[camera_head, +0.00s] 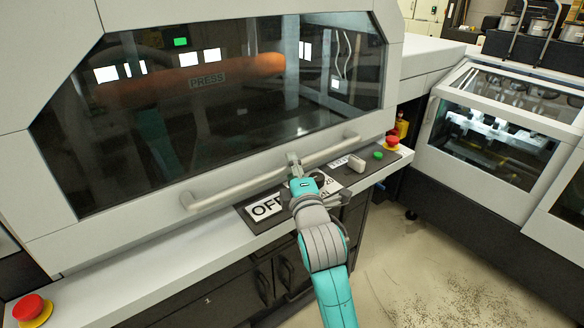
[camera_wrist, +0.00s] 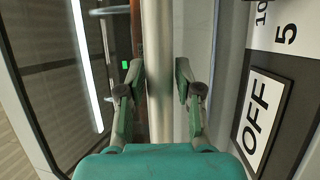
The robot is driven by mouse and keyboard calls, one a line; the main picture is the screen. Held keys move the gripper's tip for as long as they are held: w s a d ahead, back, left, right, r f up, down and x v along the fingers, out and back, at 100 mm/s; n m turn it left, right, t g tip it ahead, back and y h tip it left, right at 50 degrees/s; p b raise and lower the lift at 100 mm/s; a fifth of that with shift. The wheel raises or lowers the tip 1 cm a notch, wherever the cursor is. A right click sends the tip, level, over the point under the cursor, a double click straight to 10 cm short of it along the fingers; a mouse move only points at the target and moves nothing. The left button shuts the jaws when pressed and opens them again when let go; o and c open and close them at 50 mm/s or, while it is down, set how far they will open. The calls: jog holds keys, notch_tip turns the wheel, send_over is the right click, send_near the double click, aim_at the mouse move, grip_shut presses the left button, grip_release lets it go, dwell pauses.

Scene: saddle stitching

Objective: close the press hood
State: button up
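My gripper (camera_head: 293,163) is at the middle-right part of the handle.
An OFF label (camera_head: 266,208) lies on the dark control panel below the handle, with a green button (camera_head: 378,155) and a red stop button (camera_head: 392,142) to the right. Another red stop button (camera_head: 30,307) is at lower left. A neighbouring windowed machine (camera_head: 490,140) stands at right; floor is clear between.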

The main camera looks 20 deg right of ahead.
grip_shut()
jog(key=shift+w, duration=0.1)
jog(key=shift+w+a+f, duration=0.2)
jog(key=shift+w+f, duration=0.15)
jog(key=shift+w, duration=0.3)
jog(key=shift+w+a+f, duration=0.25)
jog(key=shift+w+f, duration=0.05)
jog(key=shift+w, duration=0.4)
jog(key=shift+w+a+f, duration=0.2)
jog(key=shift+w+f, duration=0.15)
jog(key=shift+w, duration=0.3)
jog(key=o, duration=0.5)
grip_release()
jog(key=shift+w+f, duration=0.1)
jog(key=shift+o, duration=0.4)
jog(key=s+a, duration=0.1)
jog(key=s, duration=1.1)
jog(key=shift+f, duration=0.45)
